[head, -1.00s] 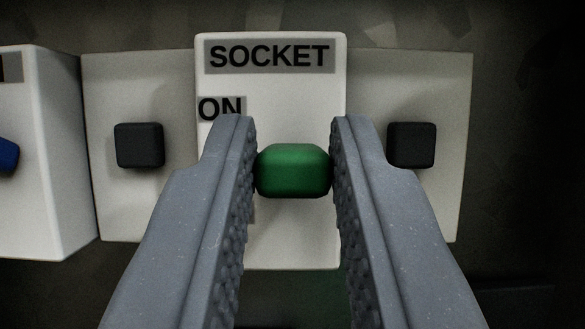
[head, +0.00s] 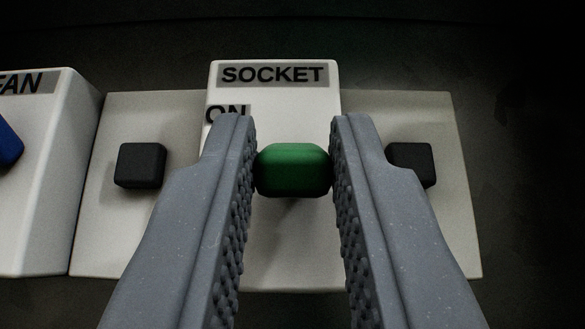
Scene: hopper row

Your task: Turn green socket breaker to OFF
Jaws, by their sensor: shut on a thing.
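The green breaker toggle (head: 293,170) sits on the front of the white socket breaker box (head: 273,100), under a "SOCKET" label and an "ON" label. My gripper (head: 293,160) is shut on the green toggle, with one grey ribbed finger against each side. The left finger partly covers the "ON" label. The lower left of the box face is hidden behind the same finger, so any label there cannot be read.
A black square knob (head: 140,165) is on the pale back plate (head: 95,225) left of the box. Another black knob (head: 414,163) is at right, partly behind my finger. A white fan box (head: 55,170) with a blue toggle (head: 8,145) stands at far left.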

